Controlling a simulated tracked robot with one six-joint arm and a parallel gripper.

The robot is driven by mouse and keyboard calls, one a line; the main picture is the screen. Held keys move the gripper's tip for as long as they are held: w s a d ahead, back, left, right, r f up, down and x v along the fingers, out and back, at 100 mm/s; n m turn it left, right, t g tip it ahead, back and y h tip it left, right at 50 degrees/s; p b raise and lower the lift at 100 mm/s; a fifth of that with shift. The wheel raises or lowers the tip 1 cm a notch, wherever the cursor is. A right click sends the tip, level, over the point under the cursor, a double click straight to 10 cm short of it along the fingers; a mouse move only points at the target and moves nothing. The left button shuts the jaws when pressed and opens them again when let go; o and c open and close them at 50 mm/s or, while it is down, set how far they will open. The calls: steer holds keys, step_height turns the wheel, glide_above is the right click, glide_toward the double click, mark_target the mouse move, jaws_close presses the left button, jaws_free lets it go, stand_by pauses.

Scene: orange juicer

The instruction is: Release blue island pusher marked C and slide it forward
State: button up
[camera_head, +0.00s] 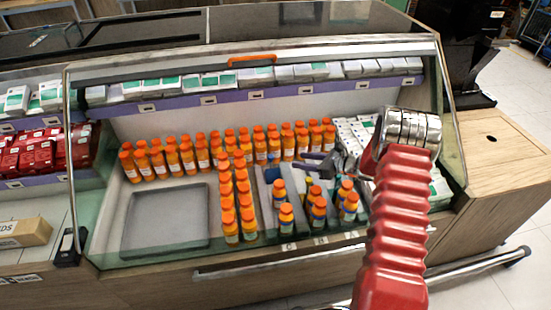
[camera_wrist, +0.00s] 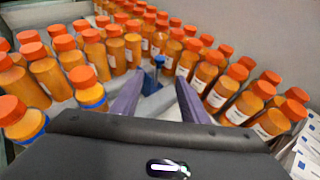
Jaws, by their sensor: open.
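My gripper (camera_head: 310,162) reaches left over the bottles inside the open case. In the wrist view my gripper (camera_wrist: 160,88) is open, with two purple-grey fingers spread apart. A small blue upright piece (camera_wrist: 158,64), which looks like a pusher's knob, stands straight ahead between the fingertips, seemingly untouched. It sits at the end of a grey lane between bottle rows. In the head view a blue pusher part (camera_head: 271,174) shows left of my gripper, at the back of a lane. The letter C cannot be read on any pusher, so I cannot tell which one is C.
Orange-capped bottles (camera_head: 228,205) stand in rows close to both sides of the gripper. An empty grey tray (camera_head: 166,218) lies to the left. White boxes (camera_head: 352,135) stand at the right. The case's front glass edge lies before the lanes.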

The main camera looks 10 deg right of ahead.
mark_target(273, 157)
steer(key=shift+a, duration=0.1)
steer(key=x, duration=1.3)
steer(key=shift+w+a+f, duration=0.2)
steer(key=shift+w, duration=0.05)
jaws_close()
stand_by(0.4)
